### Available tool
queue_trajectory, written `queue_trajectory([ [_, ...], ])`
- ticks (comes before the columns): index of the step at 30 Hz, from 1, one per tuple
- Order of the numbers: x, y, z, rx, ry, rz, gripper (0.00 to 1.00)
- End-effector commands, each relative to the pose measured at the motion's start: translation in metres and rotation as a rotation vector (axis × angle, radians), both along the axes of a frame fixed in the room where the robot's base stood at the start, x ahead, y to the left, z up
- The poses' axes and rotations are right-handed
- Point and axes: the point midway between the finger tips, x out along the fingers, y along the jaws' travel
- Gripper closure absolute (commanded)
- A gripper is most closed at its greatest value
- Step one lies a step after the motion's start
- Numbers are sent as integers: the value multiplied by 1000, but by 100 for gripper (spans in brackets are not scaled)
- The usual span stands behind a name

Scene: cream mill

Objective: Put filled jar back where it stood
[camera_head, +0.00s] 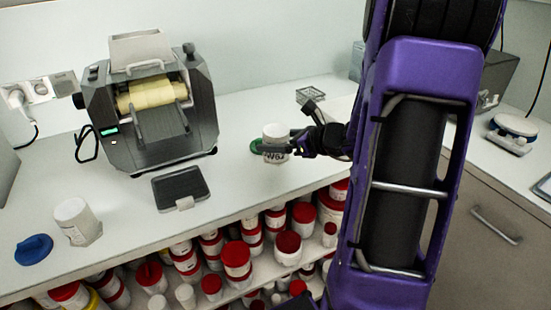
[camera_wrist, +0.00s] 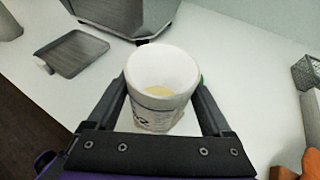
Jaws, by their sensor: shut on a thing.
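A white open jar (camera_head: 275,131) with dark printing on its label is held upright by my gripper (camera_head: 281,149) at the counter's middle. In the wrist view the jar (camera_wrist: 165,68) sits between both fingers of my gripper (camera_wrist: 160,95), and pale yellow cream shows at its bottom. A green lid (camera_head: 256,146) lies just behind and left of the jar, partly hidden by it. I cannot tell whether the jar's base touches the counter.
A grey mill (camera_head: 150,110) with yellow rollers stands left, with a dark tray (camera_head: 181,187) in front. Another white jar (camera_head: 77,222) and a blue lid (camera_head: 34,249) are at the far left. A wire basket (camera_head: 310,94) stands behind. Red-lidded jars (camera_head: 237,256) fill the shelf below.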

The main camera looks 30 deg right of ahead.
Motion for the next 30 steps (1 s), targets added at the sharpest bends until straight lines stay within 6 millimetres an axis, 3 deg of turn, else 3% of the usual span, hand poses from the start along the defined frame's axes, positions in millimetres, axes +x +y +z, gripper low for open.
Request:
queue_trajectory([
  [10, 0, 0, -40, 2, 1, 1, 70],
  [22, 0, 0, -46, -1, -2, 1, 70],
  [23, 0, 0, -45, -2, -1, 1, 12],
  [25, 0, 0, -44, -2, -1, 1, 0],
  [30, 0, 0, -44, -2, -1, 1, 0],
])
